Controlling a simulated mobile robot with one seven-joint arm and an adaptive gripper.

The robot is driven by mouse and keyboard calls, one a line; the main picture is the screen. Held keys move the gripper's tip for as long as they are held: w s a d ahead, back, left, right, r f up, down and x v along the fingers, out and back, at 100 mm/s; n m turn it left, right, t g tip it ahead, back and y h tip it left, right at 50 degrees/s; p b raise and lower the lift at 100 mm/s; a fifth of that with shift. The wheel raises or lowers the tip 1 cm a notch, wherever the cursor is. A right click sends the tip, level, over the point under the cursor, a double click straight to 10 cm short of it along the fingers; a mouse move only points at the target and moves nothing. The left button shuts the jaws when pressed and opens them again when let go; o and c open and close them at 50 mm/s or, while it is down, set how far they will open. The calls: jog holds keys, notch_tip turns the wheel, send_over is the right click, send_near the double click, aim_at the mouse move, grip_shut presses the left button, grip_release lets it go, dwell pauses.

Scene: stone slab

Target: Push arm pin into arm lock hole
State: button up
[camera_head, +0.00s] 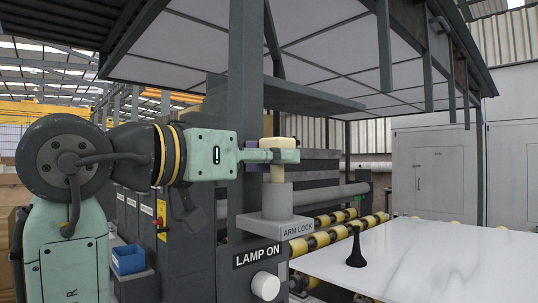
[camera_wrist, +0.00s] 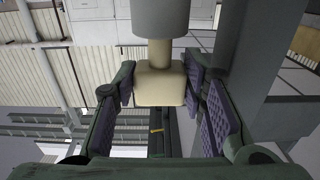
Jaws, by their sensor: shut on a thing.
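The arm pin has a cream block head and a thinner shaft; in the head view the pin (camera_head: 276,174) stands upright above the grey cylinder of the arm lock (camera_head: 278,198). In the wrist view the pin head (camera_wrist: 160,86) is between my finger pads, and its shaft meets the grey cylinder (camera_wrist: 160,18), seen at the top of that view. A length of shaft shows between head and cylinder. How deep the shaft sits inside is hidden. My gripper (camera_head: 285,155) reaches in level from the left and is shut on the pin head; it also shows in the wrist view (camera_wrist: 160,100).
The arm lock's labelled base (camera_head: 276,229) juts from a dark post (camera_head: 243,100). Below it are a LAMP ON label and a white knob (camera_head: 265,286). A pale stone slab (camera_head: 440,262) lies on yellow rollers at right, with a black cone-shaped object (camera_head: 356,250) at its left edge.

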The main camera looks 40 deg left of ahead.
jog(key=shift+f+b, duration=0.55)
jog(key=shift+f, duration=0.25)
jog(key=o, duration=1.4)
jog(key=shift+s, duration=0.1)
jog(key=s, duration=1.1)
jog(key=shift+s+a, duration=0.4)
